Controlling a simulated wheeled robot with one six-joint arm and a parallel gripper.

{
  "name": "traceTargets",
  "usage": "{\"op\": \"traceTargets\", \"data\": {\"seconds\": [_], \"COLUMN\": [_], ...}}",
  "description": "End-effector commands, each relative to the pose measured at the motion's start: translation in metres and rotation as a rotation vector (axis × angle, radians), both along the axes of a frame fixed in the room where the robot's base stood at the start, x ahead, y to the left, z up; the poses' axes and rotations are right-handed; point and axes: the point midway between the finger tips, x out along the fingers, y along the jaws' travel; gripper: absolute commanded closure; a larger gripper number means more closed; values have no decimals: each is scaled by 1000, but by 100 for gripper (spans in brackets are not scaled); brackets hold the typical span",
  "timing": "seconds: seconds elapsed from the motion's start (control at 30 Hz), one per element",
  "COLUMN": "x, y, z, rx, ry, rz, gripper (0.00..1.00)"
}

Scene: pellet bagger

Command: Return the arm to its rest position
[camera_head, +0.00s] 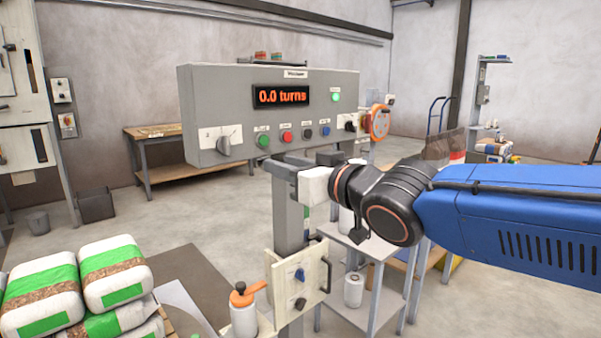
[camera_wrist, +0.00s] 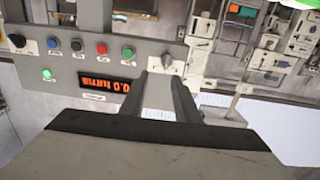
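My arm, with blue and black links, reaches in from the right in the head view. My gripper (camera_head: 290,163) is at its end, just below the lower edge of the grey control panel (camera_head: 220,90) and in front of its post. In the wrist view my gripper (camera_wrist: 160,78) shows two dark fingers with a gap between them and nothing held. The control panel (camera_wrist: 60,18) appears upside down there, beyond the fingers. I cannot tell whether the fingers touch anything. The display (camera_head: 281,96) reads 0.0 turns, and a green lamp (camera_head: 336,97) is lit.
White and green bags (camera_head: 113,270) are stacked at the lower left. An orange-topped bottle (camera_head: 243,310) stands near a small switch plate (camera_head: 300,280) on the post. A shelf stand (camera_head: 375,246) is below my arm. A wooden bench (camera_head: 155,132) is behind; open floor lies left of centre.

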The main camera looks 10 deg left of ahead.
Motion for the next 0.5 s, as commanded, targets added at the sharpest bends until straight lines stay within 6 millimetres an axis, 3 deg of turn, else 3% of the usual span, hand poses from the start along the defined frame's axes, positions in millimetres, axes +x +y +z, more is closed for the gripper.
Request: {"op": "traceTargets", "data": {"seconds": [0.27, 0.37, 0.5], "x": [28, 25, 7], "y": [-128, -179, -247], "z": [-71, -105, -151], "rx": [-157, -218, -297], "ry": [170, 260, 395], "rz": [-273, -372, -495], "gripper": [71, 71, 71]}}
